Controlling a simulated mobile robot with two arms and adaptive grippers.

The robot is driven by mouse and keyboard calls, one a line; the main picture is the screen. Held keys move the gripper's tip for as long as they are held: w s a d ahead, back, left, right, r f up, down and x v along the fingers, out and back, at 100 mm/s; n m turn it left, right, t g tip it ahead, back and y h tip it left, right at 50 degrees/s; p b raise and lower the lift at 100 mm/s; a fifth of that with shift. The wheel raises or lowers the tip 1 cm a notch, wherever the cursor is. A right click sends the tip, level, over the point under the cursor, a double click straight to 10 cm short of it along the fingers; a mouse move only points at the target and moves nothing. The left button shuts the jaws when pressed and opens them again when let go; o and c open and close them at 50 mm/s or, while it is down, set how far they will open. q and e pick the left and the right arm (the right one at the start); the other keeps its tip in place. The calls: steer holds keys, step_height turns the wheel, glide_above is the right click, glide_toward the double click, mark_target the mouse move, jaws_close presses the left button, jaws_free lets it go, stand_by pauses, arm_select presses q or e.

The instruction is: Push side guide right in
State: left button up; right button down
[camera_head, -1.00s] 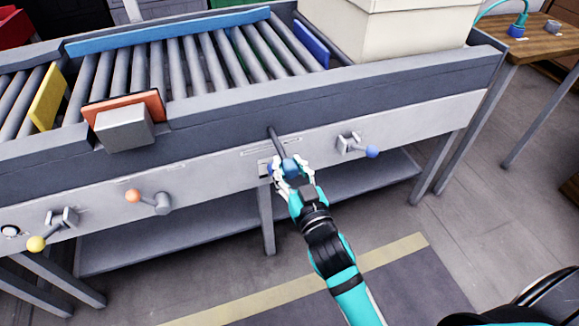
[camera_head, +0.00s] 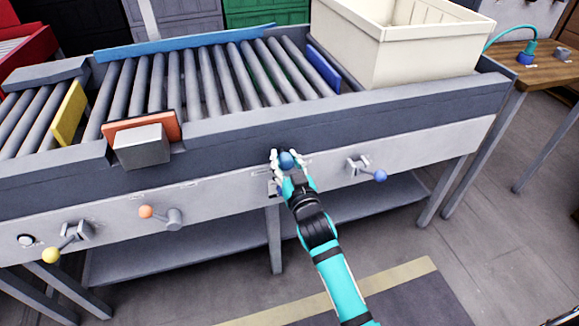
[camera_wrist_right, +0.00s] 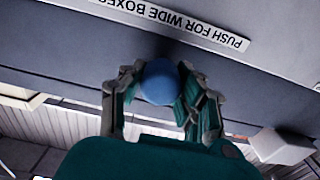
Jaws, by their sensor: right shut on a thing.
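The side guide's blue knob (camera_head: 287,160) is at the front face of the conveyor, close against it. In the right wrist view the round blue knob (camera_wrist_right: 160,82) sits between the fingers, below an upside-down label reading "PUSH FOR WIDE BOXES" (camera_wrist_right: 175,20). My right gripper (camera_head: 286,165) is shut on this knob. No rod shows between the knob and the panel now. A long blue guide bar (camera_head: 185,43) runs along the far side of the rollers. My left gripper is not in view.
A cream crate (camera_head: 430,50) stands at the conveyor's right end. Levers with a blue (camera_head: 380,176), an orange (camera_head: 145,212) and a yellow knob (camera_head: 51,255) stick out of the front panel. An orange plate (camera_head: 140,125), a yellow plate (camera_head: 68,112) and a blue plate (camera_head: 323,68) stand by the rollers.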

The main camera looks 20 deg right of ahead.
steer(key=shift+w+r, duration=0.1)
steer(key=shift+r, duration=0.1)
steer(key=c, duration=1.2)
jaws_free()
steer(key=shift+c, duration=0.2)
steer(key=o, duration=0.3)
steer(key=shift+w+f, duration=0.15)
steer(key=shift+f, duration=0.05)
steer(key=shift+s, duration=0.5)
steer(key=s, duration=1.1)
steer(key=shift+d, duration=0.2)
